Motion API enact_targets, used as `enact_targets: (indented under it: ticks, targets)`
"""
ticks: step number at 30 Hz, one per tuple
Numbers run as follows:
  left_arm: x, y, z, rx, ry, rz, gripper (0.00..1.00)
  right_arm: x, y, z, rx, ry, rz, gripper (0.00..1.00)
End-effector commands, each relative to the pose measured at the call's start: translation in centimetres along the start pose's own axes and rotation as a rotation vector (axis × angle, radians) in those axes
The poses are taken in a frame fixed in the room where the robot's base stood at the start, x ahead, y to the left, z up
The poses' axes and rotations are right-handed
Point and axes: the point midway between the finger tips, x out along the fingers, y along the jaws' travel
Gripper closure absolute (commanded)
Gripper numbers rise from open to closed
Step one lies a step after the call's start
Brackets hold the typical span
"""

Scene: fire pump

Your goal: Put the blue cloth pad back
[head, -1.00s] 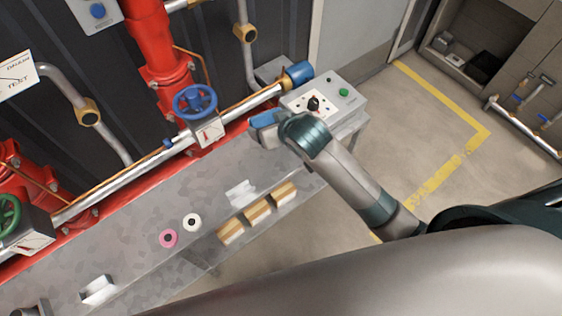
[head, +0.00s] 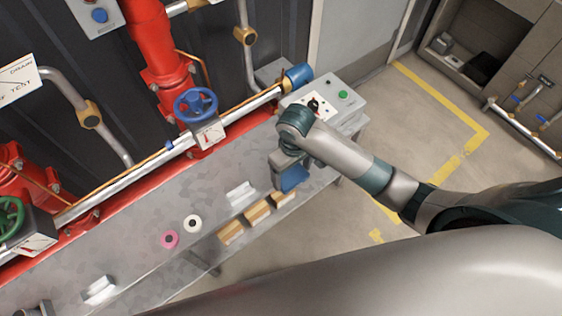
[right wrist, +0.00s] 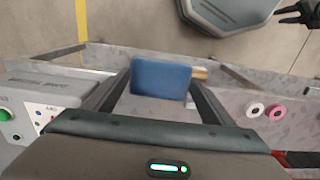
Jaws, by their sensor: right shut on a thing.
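The blue cloth pad (head: 293,179) is held by my right gripper (head: 288,168) above the right part of the grey bench (head: 150,215). In the right wrist view the pad (right wrist: 160,78) spans the space between the two fingers of my right gripper (right wrist: 160,90), which is shut on it. The pad hangs close to the bench's front edge, near the tan blocks (head: 257,211); I cannot tell if it touches the bench. A dark claw-like shape, perhaps my left gripper (right wrist: 298,13), shows at the upper right of the wrist view, too small to read.
A white plate (head: 240,193) lies behind the tan blocks. A white ring (head: 192,224) and a pink ring (head: 169,239) lie left of them. A control box (head: 325,103) stands at the bench's right end. Red pipework with a blue handwheel (head: 195,105) runs along the back.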

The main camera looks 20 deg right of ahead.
Motion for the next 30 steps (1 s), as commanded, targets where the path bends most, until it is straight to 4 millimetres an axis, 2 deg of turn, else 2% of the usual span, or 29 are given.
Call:
enact_targets:
  ticks: [5, 21, 25, 30]
  targets:
    - [-0.3, 0.0, 0.0, 0.000, 0.000, 0.000, 0.69, 0.9, 0.6, -1.6, 0.001, -0.001, 0.000, 0.41]
    - [-1.2, 0.0, -0.1, 0.000, -0.001, 0.000, 0.69, 5.8, 3.6, -9.1, 0.001, 0.000, 0.000, 0.41]
    - [-1.2, 0.0, -0.1, 0.000, -0.001, 0.000, 0.69, 6.5, 4.1, -10.2, 0.001, 0.001, 0.001, 0.41]
    - [-1.2, 0.0, 0.0, 0.000, -0.001, 0.000, 0.69, 6.8, 4.2, -10.6, 0.000, 0.001, 0.000, 0.41]
